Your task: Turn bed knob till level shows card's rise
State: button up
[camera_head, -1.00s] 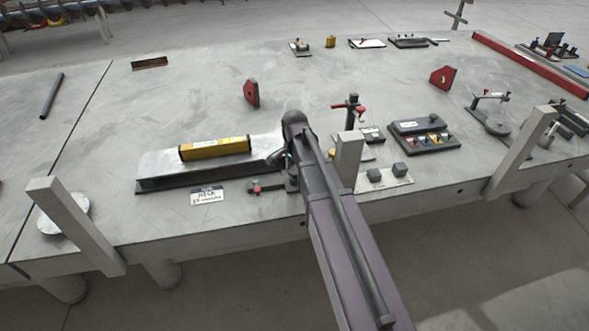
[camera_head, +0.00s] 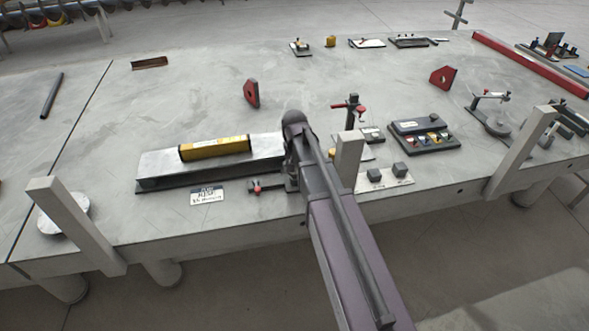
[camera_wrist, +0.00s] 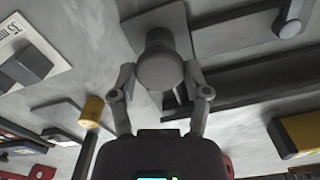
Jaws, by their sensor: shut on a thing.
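The bed (camera_head: 160,163) is a long grey bar on the table, with a yellow level (camera_head: 214,148) lying along its top. The level also shows at the right of the wrist view (camera_wrist: 300,134). The card (camera_head: 207,195) lies flat in front of the bed; its print is too small to read. My gripper (camera_wrist: 160,82) is shut on a round grey knob (camera_wrist: 160,62) by the bed's right end, with a finger on each side. The level's bubble cannot be made out.
A red-handled clamp (camera_head: 268,187) sits just left of my arm. A post with a red handle (camera_head: 350,108), a plate with grey blocks (camera_head: 385,176) and a dark tray (camera_head: 425,136) stand to the right. Upright grey posts (camera_head: 70,222) rise at the table's front edge.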

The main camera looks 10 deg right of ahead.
jog(key=shift+s, duration=0.15)
jog(key=o, duration=1.1)
jog(key=shift+o, duration=0.2)
jog(key=shift+m, duration=0.4)
